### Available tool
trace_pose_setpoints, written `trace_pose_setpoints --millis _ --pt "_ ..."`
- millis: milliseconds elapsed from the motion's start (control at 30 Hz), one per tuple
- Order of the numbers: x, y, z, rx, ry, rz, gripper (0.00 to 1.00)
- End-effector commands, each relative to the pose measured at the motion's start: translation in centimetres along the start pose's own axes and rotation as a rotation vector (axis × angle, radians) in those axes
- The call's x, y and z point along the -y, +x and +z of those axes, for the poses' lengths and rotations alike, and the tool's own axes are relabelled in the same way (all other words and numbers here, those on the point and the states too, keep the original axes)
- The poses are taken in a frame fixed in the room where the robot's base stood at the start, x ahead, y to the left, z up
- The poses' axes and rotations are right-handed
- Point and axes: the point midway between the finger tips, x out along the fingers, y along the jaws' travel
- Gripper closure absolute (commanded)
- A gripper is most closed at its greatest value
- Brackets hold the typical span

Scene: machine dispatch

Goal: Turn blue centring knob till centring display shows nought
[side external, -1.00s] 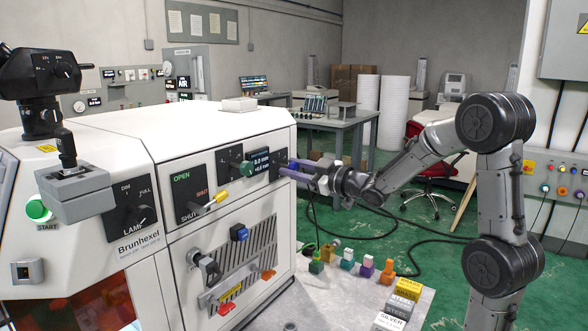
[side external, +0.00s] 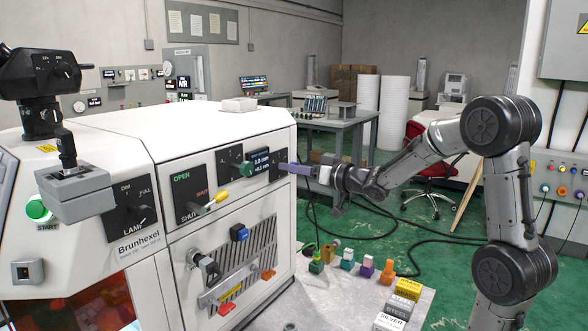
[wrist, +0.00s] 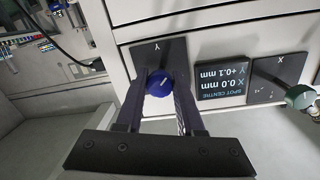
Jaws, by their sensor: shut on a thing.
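The blue centring knob (wrist: 160,84) sits on a dark plate marked Y in the wrist view, with a white pointer line on it. My gripper (wrist: 161,88) is shut on it, one finger on each side. In the side view my gripper (side external: 284,167) reaches the machine's front panel, and its fingers hide the knob. The centring display (wrist: 222,77) reads X 0.0 mm and Y +0.1 mm in the wrist view. It also shows on the panel in the side view (side external: 260,163), left of my fingers.
A green knob (wrist: 299,97) on a plate marked X stands beside the display. A yellow-tipped shutter lever (side external: 216,199) is further left on the machine. Several coloured pieces (side external: 347,259) stand on the bench below.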

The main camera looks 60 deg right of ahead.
Motion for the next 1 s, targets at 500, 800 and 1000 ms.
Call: trace_pose_setpoints --millis 500,800,1000 --pt "-0.14 -0.04 -0.02 0.005 0.076 0.001 1.0" --pt "-0.13 -0.03 0.0 0.005 0.075 0.001 0.43" --pt "-0.07 -0.02 0.0 0.005 0.074 -0.001 0.34"
